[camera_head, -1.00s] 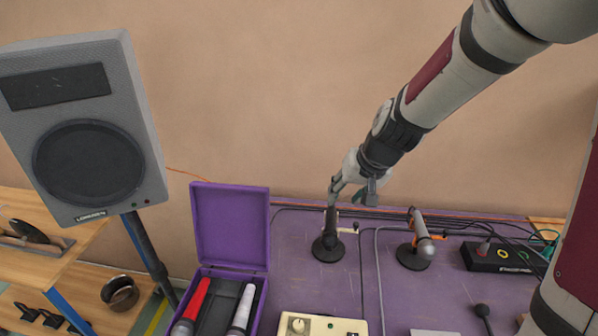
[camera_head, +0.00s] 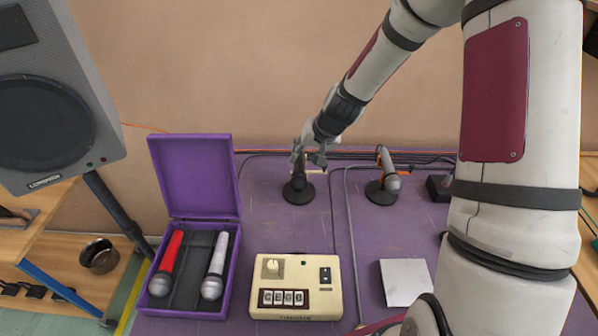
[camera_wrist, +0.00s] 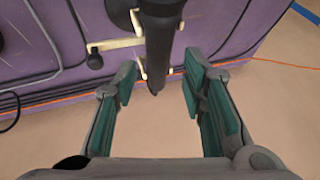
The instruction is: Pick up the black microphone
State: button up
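The black microphone (camera_head: 299,175) rests in a stand with a round black base (camera_head: 298,194) at the back of the purple table. My gripper (camera_head: 308,156) is at its upper part, partly covering it. In the wrist view the microphone (camera_wrist: 160,45) is a dark cylinder reaching between the fingertips of my gripper (camera_wrist: 160,80). The fingers with green pads are open, with a visible gap on each side of it. Cream-coloured clip prongs (camera_wrist: 113,45) sit beside it.
A grey microphone (camera_head: 391,182) stands to the right. A purple case (camera_head: 233,262) holds a red microphone (camera_head: 171,252) and a white one (camera_head: 218,258). A cream box (camera_head: 296,298) and a pale square block (camera_head: 405,282) lie nearer. Cables and the wall are close behind.

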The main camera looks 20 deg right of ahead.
aim_at(300, 162)
jog(key=shift+s+x, duration=0.15)
jog(key=shift+x, duration=1.1)
jog(key=shift+s+x, duration=0.1)
jog(key=shift+x, duration=1.2)
jog(key=shift+f, duration=0.1)
grip_shut()
